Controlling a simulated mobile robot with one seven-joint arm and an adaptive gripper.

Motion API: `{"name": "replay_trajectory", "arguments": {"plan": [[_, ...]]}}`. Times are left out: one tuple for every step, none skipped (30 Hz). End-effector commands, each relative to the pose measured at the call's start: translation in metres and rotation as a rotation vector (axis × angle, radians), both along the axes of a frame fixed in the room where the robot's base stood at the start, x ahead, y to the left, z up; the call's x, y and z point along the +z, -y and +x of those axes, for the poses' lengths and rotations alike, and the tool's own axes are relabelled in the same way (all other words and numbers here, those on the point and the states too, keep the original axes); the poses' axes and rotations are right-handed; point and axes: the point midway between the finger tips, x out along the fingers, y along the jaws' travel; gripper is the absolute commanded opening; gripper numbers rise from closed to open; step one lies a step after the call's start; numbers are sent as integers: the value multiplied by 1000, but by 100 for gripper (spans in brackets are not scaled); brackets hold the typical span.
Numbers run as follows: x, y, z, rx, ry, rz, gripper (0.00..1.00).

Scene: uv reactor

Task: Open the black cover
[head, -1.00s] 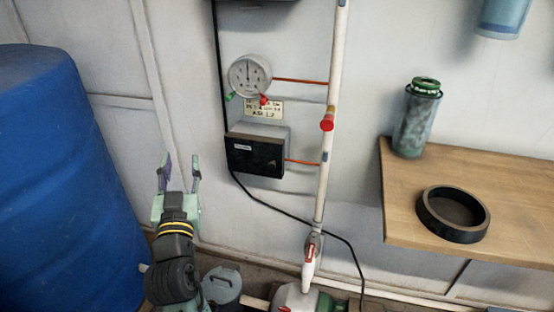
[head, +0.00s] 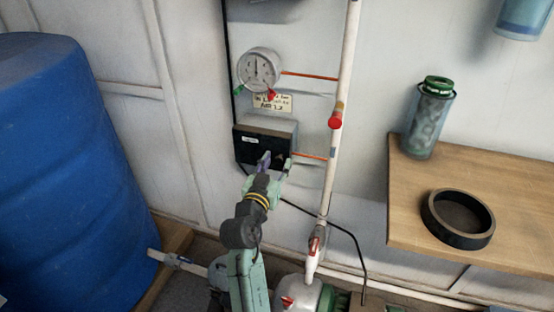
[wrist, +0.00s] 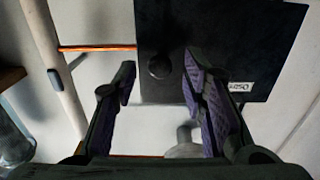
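The black cover (head: 247,147) is the dark front face of a small grey box on the wall, below the round gauge. It looks shut. In the wrist view the black cover (wrist: 215,45) shows as a flat panel with a small white label (wrist: 239,87) and a round black knob (wrist: 160,67). My gripper (head: 276,162) is in front of the cover's lower right part and hides some of it. In the wrist view my gripper (wrist: 160,78) is open, with the knob seen between its two fingertips. I cannot tell whether a finger touches the knob.
A white vertical pipe (head: 342,90) with a red valve handle runs just right of the box. Thin orange tubes (head: 310,156) join them. A blue barrel (head: 70,170) stands at left. A wooden bench (head: 410,200) at right bears a black ring (head: 432,222) and a canister (head: 428,125).

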Motion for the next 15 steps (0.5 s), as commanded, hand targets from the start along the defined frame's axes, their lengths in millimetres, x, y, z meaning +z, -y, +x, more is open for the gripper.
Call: {"name": "replay_trajectory", "arguments": {"plan": [[1, 2, 5, -1, -1, 0, 39], [1, 2, 6, -1, 0, 0, 39], [1, 3, 8, 0, 1, 0, 39], [1, 3, 9, 0, 1, 0, 39], [0, 4, 10, 0, 1, 0, 39], [0, 4, 11, 0, 1, 0, 39], [0, 4, 11, 0, 1, 0, 39], [0, 4, 11, 0, 1, 0, 39], [0, 4, 11, 0, 1, 0, 39], [0, 4, 11, 0, 1, 0, 39], [0, 4, 11, 1, 1, 0, 39], [0, 4, 11, 1, 1, 0, 39], [0, 4, 11, 1, 1, 0, 38], [0, 4, 11, 1, 1, 0, 36], [0, 4, 11, 1, 1, 0, 34]]}}
